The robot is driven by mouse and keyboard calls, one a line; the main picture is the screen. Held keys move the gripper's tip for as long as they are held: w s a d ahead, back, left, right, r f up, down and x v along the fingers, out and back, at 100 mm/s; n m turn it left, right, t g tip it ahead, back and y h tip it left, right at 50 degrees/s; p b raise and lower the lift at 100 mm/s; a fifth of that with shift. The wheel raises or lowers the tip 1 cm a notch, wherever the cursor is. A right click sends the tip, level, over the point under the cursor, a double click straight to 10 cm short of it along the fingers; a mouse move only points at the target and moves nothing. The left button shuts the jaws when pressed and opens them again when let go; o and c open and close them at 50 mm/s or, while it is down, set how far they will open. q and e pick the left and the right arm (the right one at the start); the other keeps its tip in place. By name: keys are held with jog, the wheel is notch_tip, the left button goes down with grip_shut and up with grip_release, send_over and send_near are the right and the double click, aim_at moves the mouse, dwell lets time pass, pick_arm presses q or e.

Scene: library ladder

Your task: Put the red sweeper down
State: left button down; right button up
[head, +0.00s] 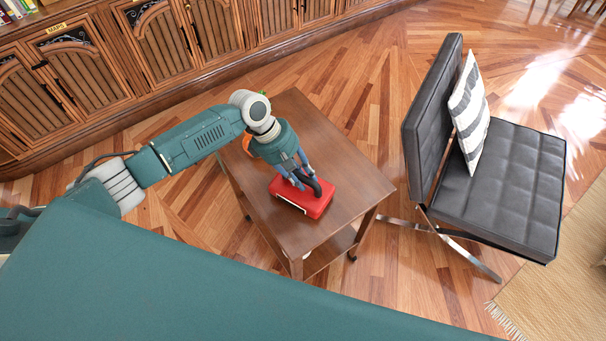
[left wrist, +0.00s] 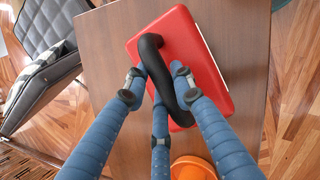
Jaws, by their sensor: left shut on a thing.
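The red sweeper (head: 302,197) is a flat red box with a black curved handle. It is at the top of the wooden side table (head: 350,176), near the table's front part. In the left wrist view the sweeper (left wrist: 206,62) lies over the brown tabletop (left wrist: 108,50); I cannot tell whether its underside touches it. My left gripper (head: 303,181) is above the sweeper, with its blue fingers shut around the black handle. The fingers also show in the left wrist view (left wrist: 162,88). My right gripper is not in view.
An orange round object (head: 247,143) is on the tabletop, partly hidden by my arm; it also shows in the left wrist view (left wrist: 193,168). A black chair (head: 505,180) with a striped cushion (head: 469,105) stands right of the table. Wooden cabinets (head: 160,45) line the back.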

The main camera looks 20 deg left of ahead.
pick_arm(q)
jog(key=c, duration=1.7)
grip_release()
jog(key=shift+f, duration=0.1)
jog(key=shift+o, duration=1.2)
jog(key=b+v, duration=0.1)
jog(key=v, duration=1)
jog(key=shift+w, duration=0.1)
jog(key=shift+a+r, duration=0.3)
jog(key=shift+r, duration=0.3)
